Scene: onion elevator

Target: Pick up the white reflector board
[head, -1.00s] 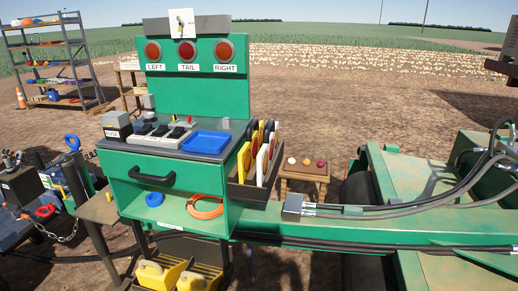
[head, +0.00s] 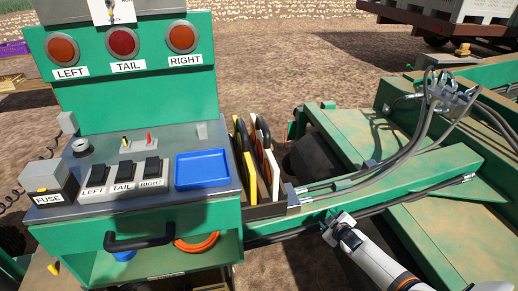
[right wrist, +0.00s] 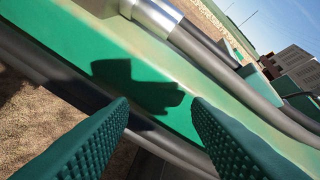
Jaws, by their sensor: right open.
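White reflector boards stand on edge in a dark rack (head: 262,211) at the right side of the green control box. The nearest white reflector board (head: 272,172) stands at the rack's right front, beside a yellow board (head: 250,178). Dark handles stick up along the boards. My right gripper (head: 336,222) is open and empty, to the right of the rack and apart from it, over the green beam. In the right wrist view its two green ribbed fingers (right wrist: 160,105) are spread, with only the beam and hoses beyond them. My left gripper is not in view.
The green control box (head: 145,95) carries a blue tray (head: 203,170), switches and a fuse box (head: 50,182). Grey hoses (head: 400,150) run along the green beam (head: 400,178) near my right gripper. Bare ground shows behind the rack.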

